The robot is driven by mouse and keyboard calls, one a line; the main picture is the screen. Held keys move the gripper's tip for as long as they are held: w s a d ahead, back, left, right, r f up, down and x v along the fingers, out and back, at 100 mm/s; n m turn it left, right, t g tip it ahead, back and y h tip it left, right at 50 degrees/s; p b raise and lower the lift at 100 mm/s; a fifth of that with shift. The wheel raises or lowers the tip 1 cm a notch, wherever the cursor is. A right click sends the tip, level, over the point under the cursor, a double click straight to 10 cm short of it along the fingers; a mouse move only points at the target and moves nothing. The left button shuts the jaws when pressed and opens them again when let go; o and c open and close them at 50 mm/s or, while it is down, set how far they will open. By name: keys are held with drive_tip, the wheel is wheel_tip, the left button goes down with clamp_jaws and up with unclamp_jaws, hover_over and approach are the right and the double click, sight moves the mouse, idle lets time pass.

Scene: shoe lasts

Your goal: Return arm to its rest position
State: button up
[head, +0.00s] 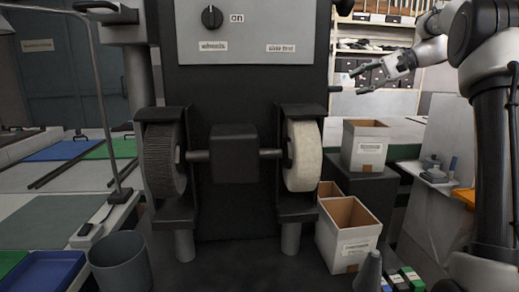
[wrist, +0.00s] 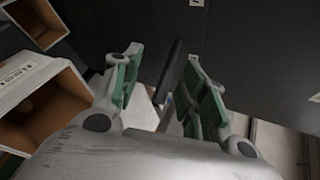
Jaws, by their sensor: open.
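My arm (head: 492,130) rises at the right of the head view and bends over at the top. My gripper (head: 357,82) points left, to the right of the machine's dark body. Its jaws are apart and hold nothing that I can see. In the wrist view its green-padded fingers (wrist: 163,78) are spread, and a short dark bar (wrist: 172,68) shows between them. I cannot tell whether the bar touches a finger.
The machine (head: 245,85) has a dark brush wheel (head: 165,158) and a pale wheel (head: 303,156). Open boxes (head: 348,225) (head: 366,135) stand below my gripper. A grey bin (head: 120,264) stands front left. Shelves (head: 380,45) are behind my gripper.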

drive_tip(key=s+a+f+n+g+h, duration=0.1)
drive_tip(key=s+a+f+h, duration=0.15)
drive_tip(key=s, duration=0.85)
drive_tip(key=s+a+f+n+h, duration=0.15)
drive_tip(key=s+f+h, duration=0.25)
drive_tip(key=s, duration=0.8)
drive_tip(key=s+d+f+n+h, duration=0.2)
drive_tip(key=s+f, duration=0.4)
drive_tip(key=s, duration=0.3)
drive_tip(key=s+d+f+n+h, duration=0.2)
drive_tip(key=s+f, duration=0.4)
drive_tip(key=s, duration=0.3)
drive_tip(key=shift+s+d+f+n+t+h, duration=0.3)
drive_tip(key=shift+d+f+n+t+h, duration=0.1)
drive_tip(key=shift+h, duration=0.25)
drive_tip(key=shift+a, duration=0.1)
